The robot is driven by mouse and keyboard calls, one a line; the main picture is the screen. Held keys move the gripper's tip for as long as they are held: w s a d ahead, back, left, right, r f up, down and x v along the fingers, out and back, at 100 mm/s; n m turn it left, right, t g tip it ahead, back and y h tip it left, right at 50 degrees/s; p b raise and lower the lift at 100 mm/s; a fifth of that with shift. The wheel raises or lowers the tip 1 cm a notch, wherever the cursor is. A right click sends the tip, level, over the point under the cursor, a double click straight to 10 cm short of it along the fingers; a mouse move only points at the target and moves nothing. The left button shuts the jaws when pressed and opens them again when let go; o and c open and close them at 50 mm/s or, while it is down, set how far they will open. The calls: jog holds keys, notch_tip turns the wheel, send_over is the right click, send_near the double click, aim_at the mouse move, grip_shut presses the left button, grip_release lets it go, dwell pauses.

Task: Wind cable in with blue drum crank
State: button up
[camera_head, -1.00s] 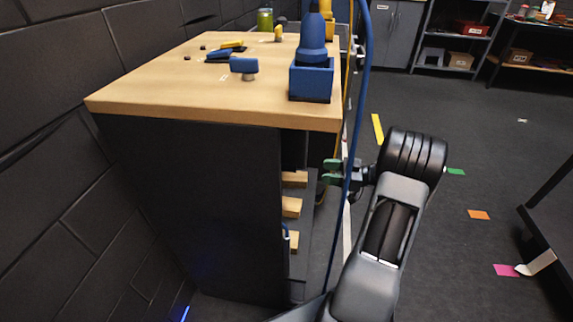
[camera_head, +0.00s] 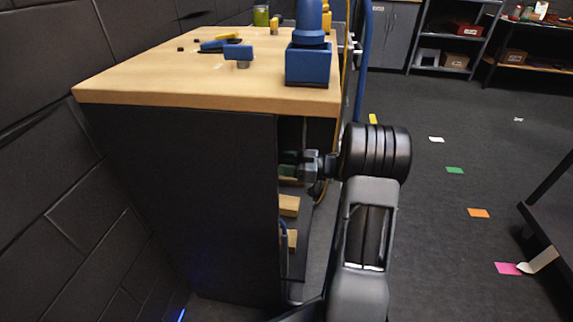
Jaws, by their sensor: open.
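A blue block-shaped unit (camera_head: 308,64) with a rounded blue upper part stands at the right front of the wooden bench top (camera_head: 150,85). The blue cable (camera_head: 364,60) hangs at the bench's right side and passes out of sight behind my arm. A blue knob (camera_head: 239,52) on a short grey post stands left of the blue unit. I cannot tell which part is the drum crank. My gripper (camera_head: 288,167) is open, with green fingertips, below the bench top at its right side. Its fingertips are partly hidden in shadow by the dark cabinet, and nothing shows held.
Wooden blocks (camera_head: 289,205) jut out below my gripper. A yellow unit (camera_head: 326,18) and a green jar (camera_head: 261,15) stand farther back. The dark cabinet front (camera_head: 180,200) is close on the left. Open floor with coloured markers lies right.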

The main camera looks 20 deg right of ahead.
grip_shut()
dwell(0.4)
jog(key=shift+a+p, duration=0.1)
jog(key=shift+p, duration=0.25)
